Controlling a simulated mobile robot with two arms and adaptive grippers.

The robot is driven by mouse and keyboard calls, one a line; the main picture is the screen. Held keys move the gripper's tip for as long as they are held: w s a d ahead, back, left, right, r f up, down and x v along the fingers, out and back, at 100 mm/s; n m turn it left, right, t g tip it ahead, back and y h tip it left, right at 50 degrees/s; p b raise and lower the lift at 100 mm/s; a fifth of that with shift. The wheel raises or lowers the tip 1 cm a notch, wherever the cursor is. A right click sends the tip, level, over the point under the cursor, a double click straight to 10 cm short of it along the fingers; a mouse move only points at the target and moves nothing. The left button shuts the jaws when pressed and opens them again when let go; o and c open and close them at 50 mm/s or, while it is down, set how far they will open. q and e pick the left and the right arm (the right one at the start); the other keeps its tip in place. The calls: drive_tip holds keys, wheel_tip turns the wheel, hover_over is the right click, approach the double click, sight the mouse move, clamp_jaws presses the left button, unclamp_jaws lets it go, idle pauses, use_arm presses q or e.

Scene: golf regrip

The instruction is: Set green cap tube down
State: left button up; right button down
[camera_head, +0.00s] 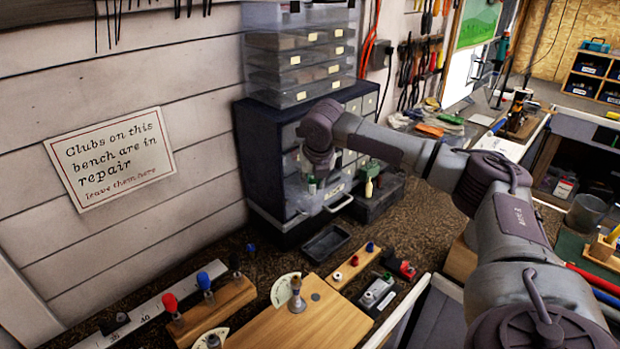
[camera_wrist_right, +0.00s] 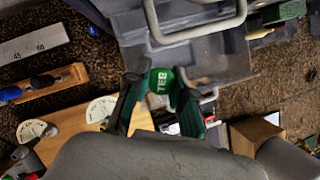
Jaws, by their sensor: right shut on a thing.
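The green cap tube (camera_wrist_right: 160,81) is held between the two fingers of my right gripper (camera_wrist_right: 157,92) in the right wrist view, with pale lettering on its green part. In the head view my right gripper (camera_head: 316,178) hangs in front of the dark drawer cabinet, and a small green part of the tube (camera_head: 311,186) shows at its fingers. The gripper is above the bench, and the tube looks clear of it. Most of the tube's body is hidden. My left gripper is not in view.
The drawer cabinet (camera_head: 262,170) with handles stands right behind the gripper. A small black tray (camera_head: 326,243) lies on the bench below. A wooden rack (camera_head: 353,266) with colored caps, a wooden board (camera_head: 290,325) and a ruler (camera_head: 150,310) lie nearer. Speckled bench top shows between them.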

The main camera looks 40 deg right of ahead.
sight(312, 177)
drive_tip(key=shift+w+d+f+p, duration=0.3)
drive_tip(key=shift+w+f+p, duration=0.15)
drive_tip(key=shift+w, duration=0.1)
drive_tip(key=shift+w+d+f+p, duration=0.3)
drive_tip(key=shift+w+f+p, duration=0.1)
drive_tip(key=shift+w, duration=0.1)
drive_tip(key=shift+w+d+f, duration=0.1)
drive_tip(key=shift+w+f, duration=0.1)
drive_tip(key=shift+f, duration=0.05)
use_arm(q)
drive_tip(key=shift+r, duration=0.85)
use_arm(e)
drive_tip(key=shift+f, duration=0.1)
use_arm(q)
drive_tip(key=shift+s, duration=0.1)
use_arm(e)
drive_tip(key=shift+s+f, duration=0.1)
drive_tip(key=shift+f, duration=0.1)
